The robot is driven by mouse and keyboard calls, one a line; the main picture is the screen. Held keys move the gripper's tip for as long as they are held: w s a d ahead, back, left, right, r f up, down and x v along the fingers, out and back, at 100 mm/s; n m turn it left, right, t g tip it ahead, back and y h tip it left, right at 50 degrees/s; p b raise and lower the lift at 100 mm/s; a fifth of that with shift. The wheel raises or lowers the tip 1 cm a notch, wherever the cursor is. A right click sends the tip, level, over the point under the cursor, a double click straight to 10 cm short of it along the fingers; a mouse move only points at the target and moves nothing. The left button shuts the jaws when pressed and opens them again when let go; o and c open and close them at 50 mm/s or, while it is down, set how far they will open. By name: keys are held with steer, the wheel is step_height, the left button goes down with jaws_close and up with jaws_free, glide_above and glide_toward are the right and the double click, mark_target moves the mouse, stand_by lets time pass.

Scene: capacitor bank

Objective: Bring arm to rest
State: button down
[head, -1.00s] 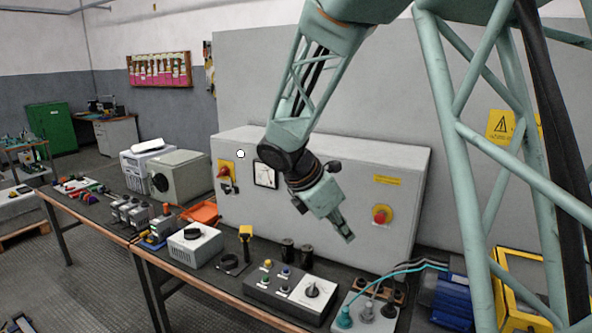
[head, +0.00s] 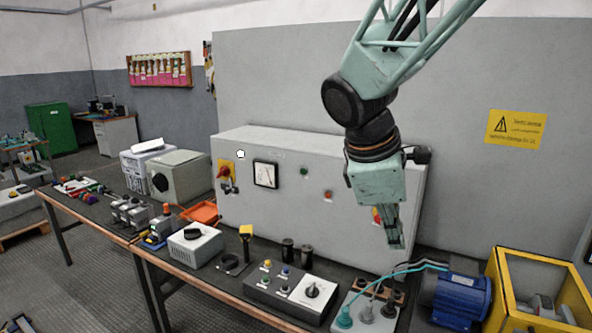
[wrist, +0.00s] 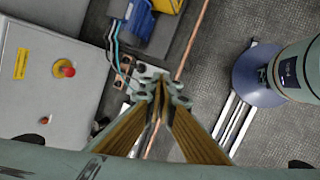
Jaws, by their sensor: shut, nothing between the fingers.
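My gripper (head: 396,240) hangs fingers-down in the head view, in front of the right part of the grey cabinet (head: 290,190). It is above the bench and holds nothing. In the wrist view my gripper's fingertips (wrist: 160,85) meet, so it is shut. The arm comes down from the upper right in the head view. My gripper partly covers the red knob on a yellow plate, which shows clearly in the wrist view as a red knob (wrist: 65,70).
Below my gripper stands a connector box (head: 366,312) with teal cables. A blue motor (head: 460,296) and a yellow-framed box (head: 535,262) are to its right. A control box (head: 290,293) and a grey unit (head: 195,245) stand on the bench (head: 215,283) to the left.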

steer(key=s+r+m+y, duration=0.1)
steer(key=s+m, duration=0.6)
steer(key=s, duration=0.7)
steer(key=s+r+m+t+y, duration=0.1)
steer(key=s+m, duration=0.6)
steer(key=s, duration=0.8)
steer(key=shift+s+r+m+y, duration=0.2)
steer(key=shift+r+m+y, duration=0.1)
steer(key=shift+r+y, duration=0.6)
steer(key=shift+w+f, duration=0.1)
stand_by(0.3)
